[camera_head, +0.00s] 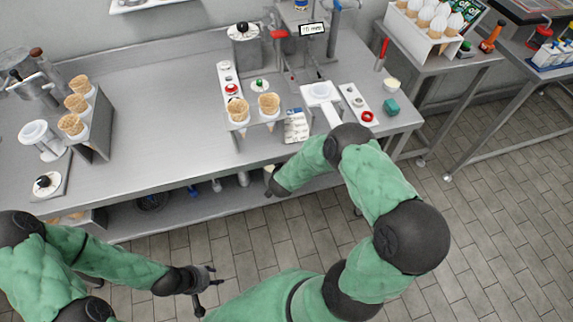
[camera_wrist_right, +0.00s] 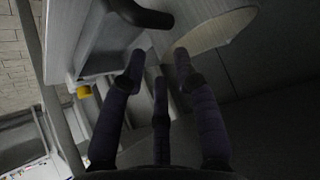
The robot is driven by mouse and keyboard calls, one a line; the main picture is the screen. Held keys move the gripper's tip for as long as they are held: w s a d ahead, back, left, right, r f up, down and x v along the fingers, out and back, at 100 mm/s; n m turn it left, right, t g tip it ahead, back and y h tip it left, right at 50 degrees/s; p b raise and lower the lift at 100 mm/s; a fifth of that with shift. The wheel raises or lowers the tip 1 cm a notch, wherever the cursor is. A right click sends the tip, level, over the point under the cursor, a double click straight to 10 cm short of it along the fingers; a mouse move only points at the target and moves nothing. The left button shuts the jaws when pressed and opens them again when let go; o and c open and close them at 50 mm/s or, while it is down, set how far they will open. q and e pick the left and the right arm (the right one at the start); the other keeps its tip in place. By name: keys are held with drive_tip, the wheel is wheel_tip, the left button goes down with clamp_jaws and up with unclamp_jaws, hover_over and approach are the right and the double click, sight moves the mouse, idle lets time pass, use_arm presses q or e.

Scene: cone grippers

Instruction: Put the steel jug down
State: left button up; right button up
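I cannot clearly identify the steel jug. In the right wrist view a dark curved bar (camera_wrist_right: 145,15) and a pale oval surface (camera_wrist_right: 222,28) lie just past my right gripper (camera_wrist_right: 158,62); they may be its handle and opening. The right fingers stand apart, with their tips close to the bar and oval. I cannot tell whether they grip anything. In the head view the right gripper is at the table's front edge, mostly hidden by my arm. My left gripper (camera_head: 208,285) is open and empty, above the floor in front of the table.
The steel table (camera_head: 160,165) has a lower shelf (camera_head: 180,205) with several items. On top are a cone rack (camera_head: 95,135) at left, cones in a holder (camera_head: 268,108) and a white-handled board (camera_head: 322,95). The table's middle left is clear. A second table stands at right.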

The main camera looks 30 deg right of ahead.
use_arm(q)
drive_tip(key=shift+r+p, duration=1.55)
drive_tip(key=shift+r, duration=0.4)
use_arm(e)
drive_tip(key=s+a+f+n+g+y, duration=0.1)
drive_tip(key=s+a+n+g+y, duration=0.3)
drive_tip(key=s+a, duration=1.7)
drive_tip(key=shift+s+f+n+g+y, duration=0.15)
drive_tip(key=shift+s+n+g+y, duration=0.35)
drive_tip(key=shift+g+y, duration=1.55)
drive_tip(key=shift+t+y, duration=0.55)
